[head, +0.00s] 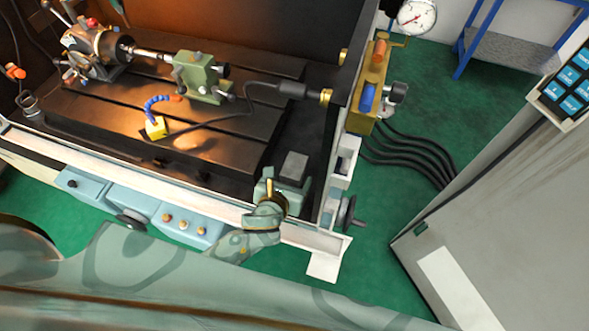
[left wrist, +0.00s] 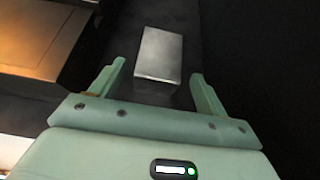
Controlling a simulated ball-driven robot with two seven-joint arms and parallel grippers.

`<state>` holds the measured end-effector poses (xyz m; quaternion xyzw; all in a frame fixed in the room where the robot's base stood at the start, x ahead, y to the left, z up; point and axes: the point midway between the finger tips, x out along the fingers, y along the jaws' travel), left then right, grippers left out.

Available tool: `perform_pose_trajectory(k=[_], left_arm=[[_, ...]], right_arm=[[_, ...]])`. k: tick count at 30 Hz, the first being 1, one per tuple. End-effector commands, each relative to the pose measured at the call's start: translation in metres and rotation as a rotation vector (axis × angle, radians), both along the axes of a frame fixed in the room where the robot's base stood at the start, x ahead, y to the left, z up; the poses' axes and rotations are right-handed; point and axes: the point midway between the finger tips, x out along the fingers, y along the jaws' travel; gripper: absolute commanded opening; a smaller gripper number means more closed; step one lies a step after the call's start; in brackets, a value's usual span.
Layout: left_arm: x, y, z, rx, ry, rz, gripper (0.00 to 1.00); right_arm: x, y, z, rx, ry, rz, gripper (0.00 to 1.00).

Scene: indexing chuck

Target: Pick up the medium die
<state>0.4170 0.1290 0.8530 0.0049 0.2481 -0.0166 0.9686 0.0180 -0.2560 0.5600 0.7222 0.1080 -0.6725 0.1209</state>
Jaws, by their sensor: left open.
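A grey metal block (head: 294,167), which looks like the medium die, stands on the dark floor of the machine bed, near the front right corner. It also shows in the left wrist view (left wrist: 159,54), at top centre. My left gripper (head: 279,187) reaches over the front rail of the machine, close to the near side of the block. In the left wrist view its two fingers (left wrist: 156,84) are spread wide, and the block's near end lies between or just beyond the fingertips. I cannot tell whether either finger touches it. My right gripper is not in view.
A slotted table (head: 215,140) lies left of the block, carrying a green tailstock (head: 199,78) and a yellow base with a blue hose (head: 156,127). The front rail (head: 150,188) and right wall with a gold valve block (head: 374,85) bound the bed. A grey cabinet (head: 500,210) stands at right.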

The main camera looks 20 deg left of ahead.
Motion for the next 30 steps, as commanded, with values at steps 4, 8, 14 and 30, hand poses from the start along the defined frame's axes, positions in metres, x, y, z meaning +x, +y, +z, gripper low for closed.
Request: perform_pose_trajectory(k=[4,8,14,30], left_arm=[[0.013,0.001,-0.007,-0.001,0.0,0.002,0.75],[0.033,0.003,-0.018,-0.002,0.0,0.002,0.75],[0.049,0.002,-0.026,-0.003,0.001,0.001,0.75],[0.05,0.001,-0.023,-0.004,-0.004,0.0,0.0]], right_arm=[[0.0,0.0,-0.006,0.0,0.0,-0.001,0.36],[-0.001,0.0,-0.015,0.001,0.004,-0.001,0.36],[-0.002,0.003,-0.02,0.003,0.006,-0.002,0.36],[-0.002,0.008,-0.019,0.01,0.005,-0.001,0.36]])
